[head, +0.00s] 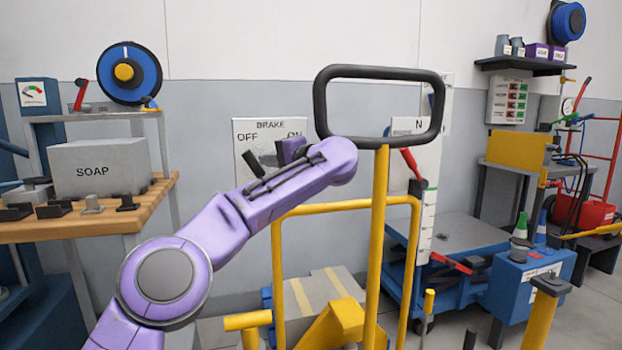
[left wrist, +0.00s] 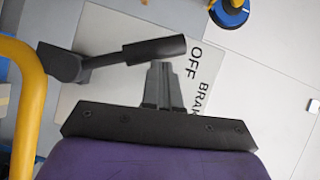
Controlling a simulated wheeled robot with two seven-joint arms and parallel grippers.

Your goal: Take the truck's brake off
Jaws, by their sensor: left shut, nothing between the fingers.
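The brake panel (head: 242,130) stands upright behind my left arm, marked BRAKE, with OFF at left and ON at right. Its black lever handle (head: 254,160) shows under OFF. In the left wrist view the lever (left wrist: 155,50) reaches from a dark pivot at left, its free end beside the word OFF. My left gripper (left wrist: 163,78) is shut and empty, with its fingertips right by the handle; whether they touch it I cannot tell. My arm hides the lower panel in the head view. My right gripper is out of view.
A yellow frame and post with a black loop handle (head: 435,100) stand right of the panel. A blue cart (head: 455,245) stands behind at right. A wooden bench (head: 30,232) with a grey SOAP box (head: 100,168) is at left. A blue box (head: 525,280) stands at right.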

